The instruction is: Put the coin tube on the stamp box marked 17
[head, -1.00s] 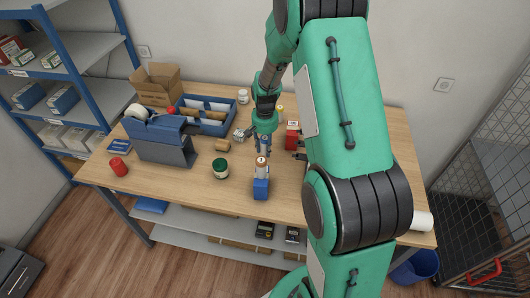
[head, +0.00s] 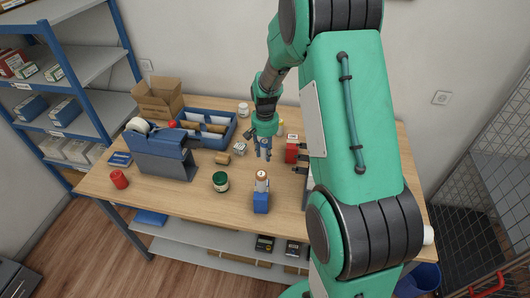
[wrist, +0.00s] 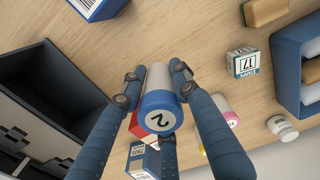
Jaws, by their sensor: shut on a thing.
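My gripper (head: 263,154) is above the middle of the counter. In the wrist view its fingers (wrist: 158,82) are shut on a pale coin tube (wrist: 159,80) with a blue cap marked 2. In the head view the held tube is hard to make out between the fingers, and whether its far end touches anything cannot be told. The stamp box marked 17 (wrist: 243,62), small and white-green, sits on the counter to the right of the tube in the wrist view. In the head view a small pale box (head: 240,149), apparently the same one, lies left of my gripper. Its top looks clear.
Another tube (head: 261,180) stands on a blue block (head: 261,203) in front of my gripper. A red box (head: 291,152) is close on the right.

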